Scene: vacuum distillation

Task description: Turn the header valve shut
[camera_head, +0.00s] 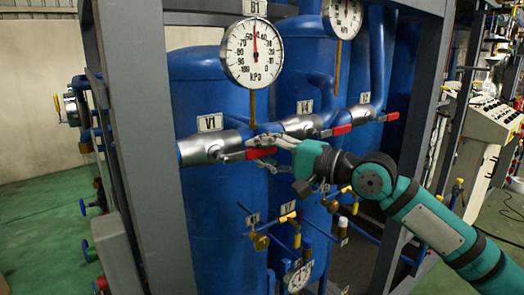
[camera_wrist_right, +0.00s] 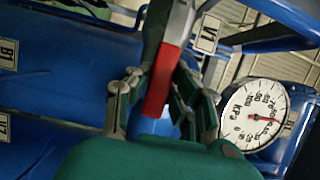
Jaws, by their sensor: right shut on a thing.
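A silver valve body (camera_head: 203,148) sits on the blue header pipe below a tag reading V1 (camera_head: 210,123). Its red lever (camera_head: 261,153) points right, roughly in line with the body. My right gripper (camera_head: 268,143) reaches in from the right and is shut on this lever. In the right wrist view the red lever (camera_wrist_right: 162,82) lies between the fingers of my right gripper (camera_wrist_right: 160,97), and the V1 tag (camera_wrist_right: 207,34) is behind it. My left gripper is in neither view.
Two more valves with red levers (camera_head: 341,130) (camera_head: 391,117) stand to the right. A round gauge (camera_head: 253,52) hangs above, its needle near upright. Grey frame posts (camera_head: 140,120) flank the blue tanks (camera_head: 215,215). Small yellow-handled valves (camera_head: 260,240) are below.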

